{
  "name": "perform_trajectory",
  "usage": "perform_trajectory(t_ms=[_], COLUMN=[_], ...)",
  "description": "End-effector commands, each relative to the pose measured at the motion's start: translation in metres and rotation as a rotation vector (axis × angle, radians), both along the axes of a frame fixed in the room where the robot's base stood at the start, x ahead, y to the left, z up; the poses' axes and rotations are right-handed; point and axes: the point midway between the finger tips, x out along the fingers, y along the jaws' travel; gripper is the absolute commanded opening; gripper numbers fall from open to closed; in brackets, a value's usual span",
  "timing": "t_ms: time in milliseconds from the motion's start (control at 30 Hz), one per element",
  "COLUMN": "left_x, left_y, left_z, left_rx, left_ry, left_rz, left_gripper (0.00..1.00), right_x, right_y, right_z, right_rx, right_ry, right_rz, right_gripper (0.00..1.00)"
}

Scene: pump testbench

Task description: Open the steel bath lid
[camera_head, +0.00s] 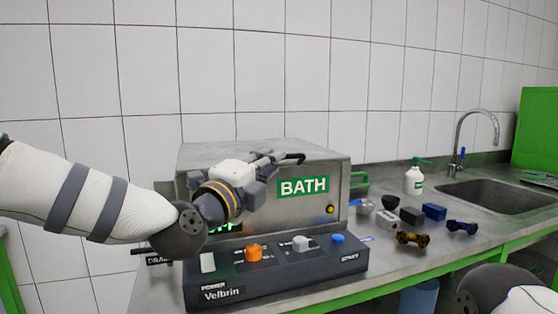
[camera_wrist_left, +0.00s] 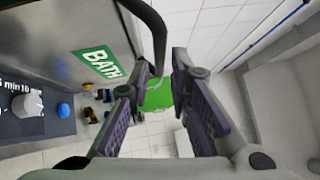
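The steel bath (camera_head: 336,190) is a metal box with a green BATH sign, and its flat lid (camera_head: 215,152) lies closed on top. A dark bent handle (camera_head: 295,157) shows at the lid, partly behind my left gripper (camera_head: 272,163). In the left wrist view the handle (camera_wrist_left: 158,30) reaches into the gap between the two fingertips (camera_wrist_left: 162,78). The fingers are apart, with a clear gap, and I cannot tell whether either one touches the handle. My right gripper is out of view; only part of my right arm shows at the bottom right.
A dark Velbrin control panel (camera_head: 285,274) with an orange knob (camera_head: 253,252) stands in front of the bath. Several small parts, a white bottle (camera_head: 414,181) and a sink (camera_head: 495,196) are to the right. A tiled wall (camera_head: 300,70) stands behind.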

Motion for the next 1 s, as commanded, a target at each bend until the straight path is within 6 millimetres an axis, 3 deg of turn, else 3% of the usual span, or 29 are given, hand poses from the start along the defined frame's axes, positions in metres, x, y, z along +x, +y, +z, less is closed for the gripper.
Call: perform_trajectory(t_ms=[133, 300, 533, 567, 633, 1000], left_x=[0.027, 0.041, 0.041, 0.041, 0.041, 0.045], left_y=[-0.014, -0.022, -0.022, -0.022, -0.022, -0.022], left_z=[0.002, 0.004, 0.006, 0.006, 0.006, 0.010], left_rx=[0.000, 0.002, 0.001, 0.001, 0.001, 0.002], left_ry=[0.002, 0.004, 0.002, 0.002, 0.002, 0.001], left_rz=[0.000, -0.001, -0.002, -0.002, -0.002, -0.001], left_gripper=[0.18, 0.18, 0.18, 0.16, 0.00, 0.00], right_x=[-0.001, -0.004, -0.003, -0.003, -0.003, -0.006], right_y=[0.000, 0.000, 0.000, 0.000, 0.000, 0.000], right_z=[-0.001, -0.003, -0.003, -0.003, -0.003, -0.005], right_rx=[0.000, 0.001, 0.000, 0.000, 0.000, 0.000], right_ry=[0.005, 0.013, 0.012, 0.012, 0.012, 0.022], right_rz=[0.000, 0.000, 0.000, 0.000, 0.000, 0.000], right_gripper=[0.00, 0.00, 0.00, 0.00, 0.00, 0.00])
